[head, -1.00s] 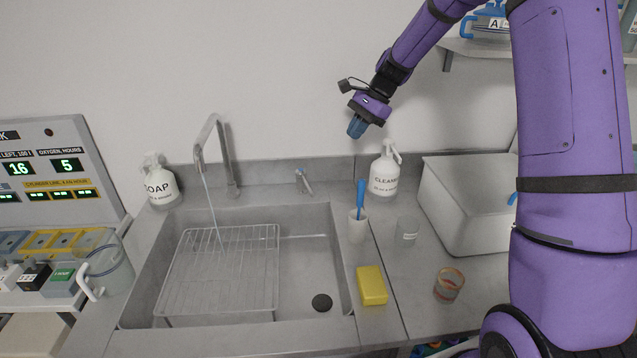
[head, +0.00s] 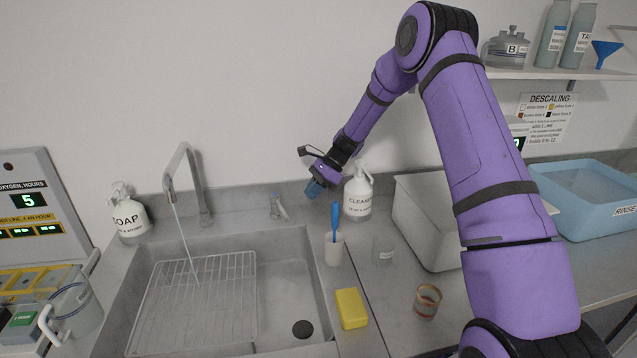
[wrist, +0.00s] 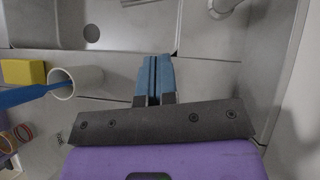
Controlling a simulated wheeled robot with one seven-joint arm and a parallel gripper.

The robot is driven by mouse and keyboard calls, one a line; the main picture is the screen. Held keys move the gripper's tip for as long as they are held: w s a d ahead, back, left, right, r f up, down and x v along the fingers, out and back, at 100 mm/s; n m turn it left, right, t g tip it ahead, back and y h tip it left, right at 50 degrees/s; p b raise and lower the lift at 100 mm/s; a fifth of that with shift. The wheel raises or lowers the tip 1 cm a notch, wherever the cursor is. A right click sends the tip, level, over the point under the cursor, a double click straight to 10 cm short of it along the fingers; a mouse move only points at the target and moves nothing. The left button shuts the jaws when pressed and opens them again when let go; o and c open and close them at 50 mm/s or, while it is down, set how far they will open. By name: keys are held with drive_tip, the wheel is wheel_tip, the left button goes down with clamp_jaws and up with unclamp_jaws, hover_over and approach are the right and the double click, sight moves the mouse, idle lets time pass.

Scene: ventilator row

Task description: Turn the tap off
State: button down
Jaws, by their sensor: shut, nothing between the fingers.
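The tap spout (head: 178,165) stands at the back of the sink, and a thin stream of water (head: 184,238) runs from it into the sink. A small metal tap lever (head: 278,206) stands on the back ledge to the right of the spout. My gripper (head: 314,188) is up and to the right of the lever, apart from it, pointing down. In the wrist view, my gripper's blue fingers (wrist: 155,76) are together with nothing between them. A metal part (wrist: 138,2), perhaps the lever, is cut off at the top edge there.
The cleaner bottle (head: 358,196) stands just right of my gripper. A white cup (head: 333,250) with a blue brush (head: 335,216), a yellow sponge (head: 351,309) and a glass (head: 383,251) are nearby. A wire rack (head: 200,300) sits in the sink.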

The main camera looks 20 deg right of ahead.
sight(283, 212)
drive_tip(key=a+f, duration=0.3)
drive_tip(key=a, duration=0.3)
drive_tip(key=shift+a+f, duration=0.15)
drive_tip(key=shift+f, duration=0.2)
drive_tip(key=shift+s+a+m+t, duration=0.15)
drive_tip(key=shift+a+m+t, duration=0.15)
drive_tip(key=shift+a, duration=0.35)
drive_tip(key=shift+s+a+m+t, duration=0.1)
drive_tip(key=shift+a+m+t, duration=0.1)
drive_tip(key=shift+a+m, duration=0.3)
